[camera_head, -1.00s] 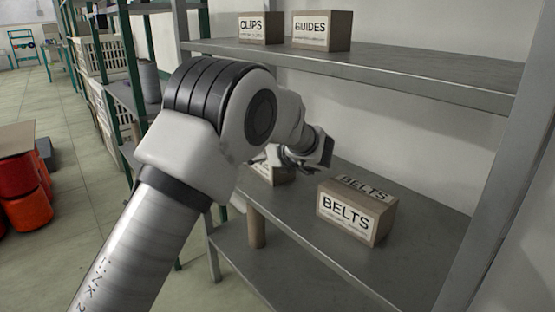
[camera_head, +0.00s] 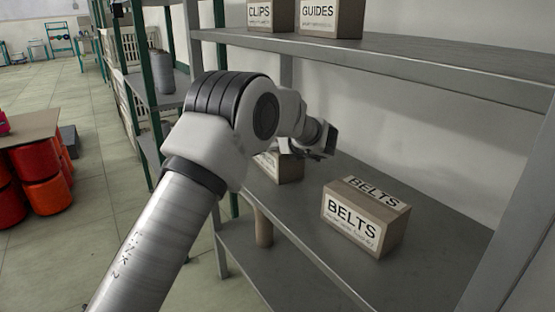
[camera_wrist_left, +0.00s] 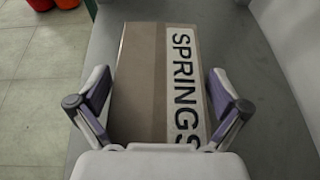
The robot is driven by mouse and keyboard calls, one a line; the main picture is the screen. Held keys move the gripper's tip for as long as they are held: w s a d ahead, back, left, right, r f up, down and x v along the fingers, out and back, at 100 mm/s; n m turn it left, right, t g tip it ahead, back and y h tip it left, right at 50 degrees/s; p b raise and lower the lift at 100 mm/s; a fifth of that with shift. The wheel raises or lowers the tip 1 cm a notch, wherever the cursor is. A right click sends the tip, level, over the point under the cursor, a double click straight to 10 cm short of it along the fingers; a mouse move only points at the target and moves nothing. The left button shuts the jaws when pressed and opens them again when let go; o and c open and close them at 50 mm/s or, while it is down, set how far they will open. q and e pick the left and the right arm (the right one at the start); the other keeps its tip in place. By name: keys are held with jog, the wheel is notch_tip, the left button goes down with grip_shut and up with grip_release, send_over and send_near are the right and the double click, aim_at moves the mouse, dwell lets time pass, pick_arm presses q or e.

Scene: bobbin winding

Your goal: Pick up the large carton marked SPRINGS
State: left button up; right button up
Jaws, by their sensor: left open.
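The SPRINGS carton (camera_wrist_left: 143,80) is brown with a white label and fills the middle of the left wrist view, resting on the grey shelf. In the head view a carton (camera_head: 290,170), partly hidden behind my left arm, stands on the middle shelf; its label is mostly covered. My left gripper (camera_wrist_left: 160,105) is open, with one finger on each side of the SPRINGS carton. I cannot tell whether the fingers touch it. In the head view the left gripper (camera_head: 318,146) is just above the partly hidden carton. My right gripper is not in view.
A BELTS carton (camera_head: 365,218) sits on the same shelf (camera_head: 305,235), to the right. CLIPS (camera_head: 268,14) and GUIDES (camera_head: 330,16) cartons stand on the upper shelf (camera_head: 420,65). A brown cylinder (camera_head: 263,227) stands below. Red drums (camera_head: 45,190) are at the left.

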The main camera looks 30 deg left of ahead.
pick_arm(q)
jog(key=shift+r, duration=0.1)
jog(key=shift+c, duration=0.4)
jog(key=c, duration=1.1)
jog(key=shift+c, duration=0.4)
jog(key=shift+r, duration=0.1)
